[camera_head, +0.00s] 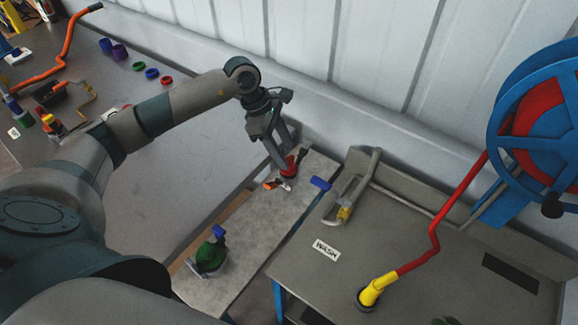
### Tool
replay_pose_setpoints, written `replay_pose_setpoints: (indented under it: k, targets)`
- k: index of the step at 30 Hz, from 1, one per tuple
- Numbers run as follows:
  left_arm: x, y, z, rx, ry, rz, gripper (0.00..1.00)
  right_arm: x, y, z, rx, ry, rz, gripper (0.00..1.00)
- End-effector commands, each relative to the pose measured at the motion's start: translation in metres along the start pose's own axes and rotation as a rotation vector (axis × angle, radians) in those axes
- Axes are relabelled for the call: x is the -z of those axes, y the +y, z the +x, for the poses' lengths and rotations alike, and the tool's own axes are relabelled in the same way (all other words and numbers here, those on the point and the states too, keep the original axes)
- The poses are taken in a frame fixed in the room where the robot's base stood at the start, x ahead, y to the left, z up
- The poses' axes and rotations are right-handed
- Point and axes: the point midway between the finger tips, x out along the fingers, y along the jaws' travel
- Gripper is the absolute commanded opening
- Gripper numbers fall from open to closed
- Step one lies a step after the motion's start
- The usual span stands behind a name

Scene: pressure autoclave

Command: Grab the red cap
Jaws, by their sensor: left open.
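The red cap (289,168) is on the narrow grey bench (262,222) near its far end. It is small in the view and partly hidden by my left gripper (284,166). The gripper points down at the cap from above, with its fingers apart and their tips close around or just beside it. I cannot tell whether the fingers touch the cap. An orange piece and a light metal piece show at the cap's base. My right gripper is not in view.
A green part with a blue handle (210,255) stands on the bench's near end. A wash table (420,255) with a red-and-yellow hose (410,265) is at the right, below a blue reel (535,125). Coloured rings (152,73) and tools lie on the left table. A wall runs behind.

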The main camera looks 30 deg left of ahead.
Motion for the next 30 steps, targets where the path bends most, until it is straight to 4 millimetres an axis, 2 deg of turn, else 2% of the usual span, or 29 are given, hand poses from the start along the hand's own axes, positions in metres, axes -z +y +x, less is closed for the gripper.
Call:
replay_pose_setpoints:
  k: [1,6,12,27,29,30]
  targets:
    - [-0.001,-0.002,0.002,0.005,-0.001,-0.001,0.47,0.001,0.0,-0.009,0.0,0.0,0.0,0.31]
    - [0.001,-0.002,0.019,0.004,-0.001,-0.002,0.47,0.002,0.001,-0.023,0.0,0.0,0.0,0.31]
    - [0.001,-0.001,0.04,0.002,-0.001,-0.001,0.47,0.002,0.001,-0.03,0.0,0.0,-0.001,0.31]
    - [0.002,-0.001,0.042,0.001,-0.001,-0.001,0.47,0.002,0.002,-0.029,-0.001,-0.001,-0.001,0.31]
    - [0.002,-0.001,0.042,0.001,-0.001,-0.001,0.35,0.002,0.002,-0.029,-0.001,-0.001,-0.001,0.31]
    - [0.002,-0.001,0.042,0.001,-0.001,-0.001,0.26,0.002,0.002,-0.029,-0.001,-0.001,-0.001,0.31]
